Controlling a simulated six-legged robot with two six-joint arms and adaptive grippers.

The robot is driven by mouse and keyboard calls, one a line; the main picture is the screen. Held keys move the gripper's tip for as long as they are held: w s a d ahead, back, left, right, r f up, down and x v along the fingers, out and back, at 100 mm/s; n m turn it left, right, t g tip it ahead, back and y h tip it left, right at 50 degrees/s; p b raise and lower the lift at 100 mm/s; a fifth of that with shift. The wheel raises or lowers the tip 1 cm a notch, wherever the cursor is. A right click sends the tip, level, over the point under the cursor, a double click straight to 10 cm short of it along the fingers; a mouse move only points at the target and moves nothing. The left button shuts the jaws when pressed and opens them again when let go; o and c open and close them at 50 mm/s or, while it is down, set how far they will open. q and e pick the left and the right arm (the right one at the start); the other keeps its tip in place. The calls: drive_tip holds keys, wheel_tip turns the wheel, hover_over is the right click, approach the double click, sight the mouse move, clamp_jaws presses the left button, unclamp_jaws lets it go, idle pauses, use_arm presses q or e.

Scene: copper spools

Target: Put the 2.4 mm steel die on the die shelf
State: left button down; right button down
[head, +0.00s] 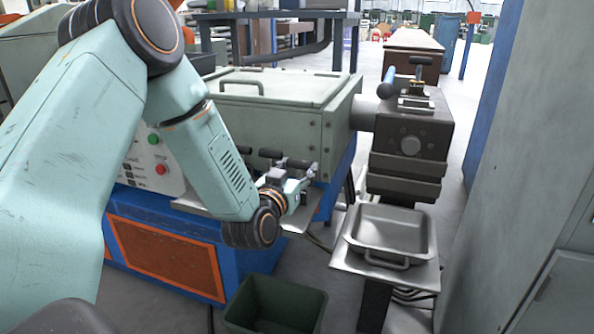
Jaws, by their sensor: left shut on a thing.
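My left arm reaches in from the left, and its gripper (300,187) is at the front of the grey-green machine box, just above a thin metal ledge (190,205). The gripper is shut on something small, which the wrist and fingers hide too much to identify. I cannot pick out the 2.4 mm steel die for certain. The ledge runs behind and below the wrist; I cannot tell whether it is the die shelf. My right gripper is not in view.
Dark handles (270,153) stick out close behind the gripper. A steel tray (390,238) sits on a stand at right, below a dark block (412,140). A green bin (275,303) stands on the floor. A grey cabinet (530,150) borders the right side.

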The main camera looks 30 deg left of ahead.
use_arm(q)
drive_tip(key=shift+c, duration=2.4)
unclamp_jaws()
drive_tip(key=shift+r, duration=0.1)
drive_tip(key=p+v, duration=0.3)
drive_tip(key=v, duration=0.9)
drive_tip(key=shift+p, duration=0.4)
